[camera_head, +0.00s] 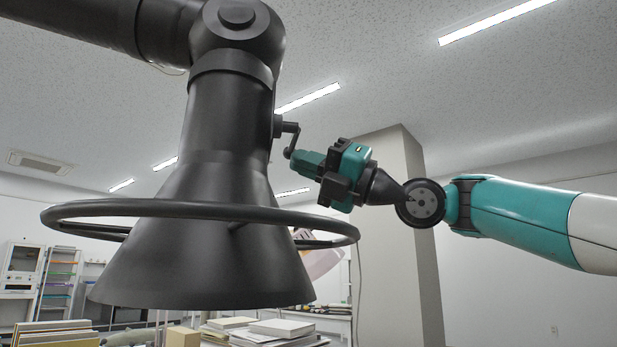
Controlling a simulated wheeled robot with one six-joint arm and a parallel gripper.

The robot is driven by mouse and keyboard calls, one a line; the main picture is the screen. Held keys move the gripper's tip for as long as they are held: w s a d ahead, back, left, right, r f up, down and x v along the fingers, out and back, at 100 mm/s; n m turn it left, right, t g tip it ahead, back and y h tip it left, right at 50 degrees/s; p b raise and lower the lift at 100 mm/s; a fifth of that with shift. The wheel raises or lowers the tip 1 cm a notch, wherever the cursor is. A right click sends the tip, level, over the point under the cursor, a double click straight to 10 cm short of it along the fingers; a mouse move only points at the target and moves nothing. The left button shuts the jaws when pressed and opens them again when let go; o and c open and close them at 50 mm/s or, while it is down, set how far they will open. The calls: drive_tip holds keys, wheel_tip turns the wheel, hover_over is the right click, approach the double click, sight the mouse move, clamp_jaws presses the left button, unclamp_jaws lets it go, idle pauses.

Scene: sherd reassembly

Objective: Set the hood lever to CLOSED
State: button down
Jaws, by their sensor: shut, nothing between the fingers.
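The black hood (208,225) hangs at the left and centre, with a wide cone at its bottom and a ring handle (200,209) around it. The hood lever (291,140) is a small dark crank on the right side of the hood's neck. It sticks out to the right and its end bends down. My gripper (298,157), teal and black, comes from the right with its fingertips shut and empty at the lower end of the lever. I cannot tell whether they touch it. No OPEN or CLOSED marking shows.
The ring handle passes below my gripper. A square pillar (395,230) stands behind my arm. Stacked books (270,330) lie below the hood, and shelves (57,285) stand at the far left. The space at the right below my arm is clear.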

drive_tip(key=s+a+f+b+v, duration=0.1)
drive_tip(key=f+b+v, duration=0.1)
drive_tip(key=b+v, duration=0.7)
drive_tip(key=v, duration=0.4)
drive_tip(key=shift+s, duration=0.25)
drive_tip(key=shift+a+f, duration=0.15)
